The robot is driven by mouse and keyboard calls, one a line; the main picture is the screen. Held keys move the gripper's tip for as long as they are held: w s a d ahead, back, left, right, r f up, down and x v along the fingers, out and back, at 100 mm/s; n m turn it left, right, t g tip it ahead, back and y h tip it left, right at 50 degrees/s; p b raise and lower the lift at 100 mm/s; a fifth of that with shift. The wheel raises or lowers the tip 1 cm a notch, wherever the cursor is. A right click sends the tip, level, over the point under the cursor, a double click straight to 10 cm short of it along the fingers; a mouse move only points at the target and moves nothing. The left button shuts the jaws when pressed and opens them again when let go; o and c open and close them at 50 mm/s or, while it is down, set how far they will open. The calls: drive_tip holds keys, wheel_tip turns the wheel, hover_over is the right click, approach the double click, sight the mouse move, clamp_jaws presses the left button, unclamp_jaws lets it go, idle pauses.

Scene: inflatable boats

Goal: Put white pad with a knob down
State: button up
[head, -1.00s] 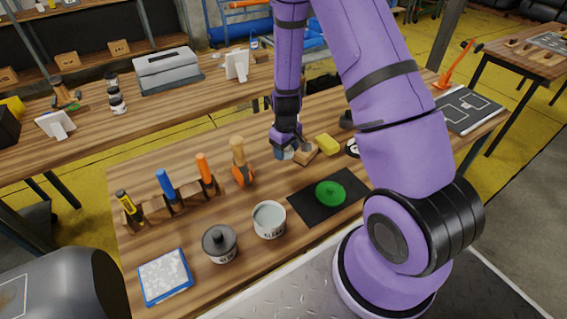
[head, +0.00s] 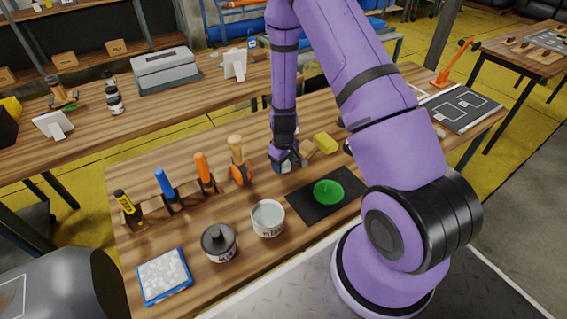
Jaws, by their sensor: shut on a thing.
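My gripper (head: 285,163) is low over the wooden workbench (head: 255,190), pointing down, right of the orange-and-wood tool. It is shut on a small pale thing (head: 284,169), which looks like the white pad with a knob. The fingers hide most of it, and its knob does not show. The pad is at or very close to the bench top; I cannot tell whether it touches. A light wooden block (head: 307,150) is just right of my gripper, partly hidden by it.
A yellow sponge (head: 325,143) lies right of the block. A green disc (head: 328,192) is on a black mat (head: 304,210). An open tin (head: 268,218), a lidded tin (head: 218,242) and a blue tray (head: 143,284) stand in front. A tool rack (head: 180,203) is left. Bare wood lies between rack and mat.

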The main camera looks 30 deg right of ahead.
drive_tip(key=shift+f, duration=0.15)
drive_tip(key=o, duration=0.9)
drive_tip(key=shift+s, duration=0.1)
